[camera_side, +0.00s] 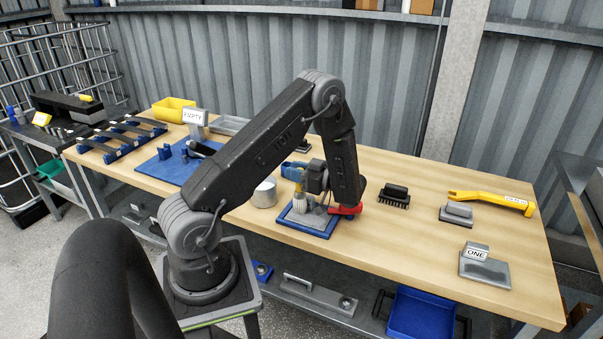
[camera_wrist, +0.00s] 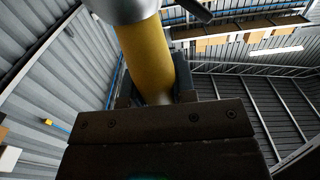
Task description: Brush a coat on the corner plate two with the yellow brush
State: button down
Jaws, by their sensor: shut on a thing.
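My gripper (camera_side: 301,180) is low over the table's middle, shut on the yellow brush. The brush's yellow handle (camera_wrist: 146,58) stands between my jaws in the wrist view. In the side view its pale bristles (camera_side: 300,205) point down at a grey plate (camera_side: 311,221) in a blue-edged holder (camera_side: 297,229). The bristles are at or just above the plate; I cannot tell if they touch. No label shows on this plate, so I cannot tell its number. Another grey corner plate, marked ONE (camera_side: 485,268), lies at the right front.
A red handle (camera_side: 346,209) is close beside the brush. A white cup (camera_side: 265,193) stands to the left, a black scrub brush (camera_side: 394,196) to the right. A yellow bar (camera_side: 490,199) lies further right. A blue mat (camera_side: 152,171) and EMPTY sign (camera_side: 195,117) are at left.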

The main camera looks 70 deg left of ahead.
jog(key=shift+s+a, duration=0.4)
dwell(0.3)
jog(key=shift+s+d+f, duration=0.1)
jog(key=shift+s+d, duration=0.45)
jog(key=shift+d, duration=0.05)
jog(key=shift+w, duration=0.1)
jog(key=v, duration=0.8)
jog(key=shift+d, duration=0.15)
dwell(0.5)
jog(key=shift+w, duration=0.1)
dwell(0.4)
jog(key=shift+s+d, duration=0.5)
jog(key=shift+d, duration=0.05)
jog(key=shift+a, duration=0.1)
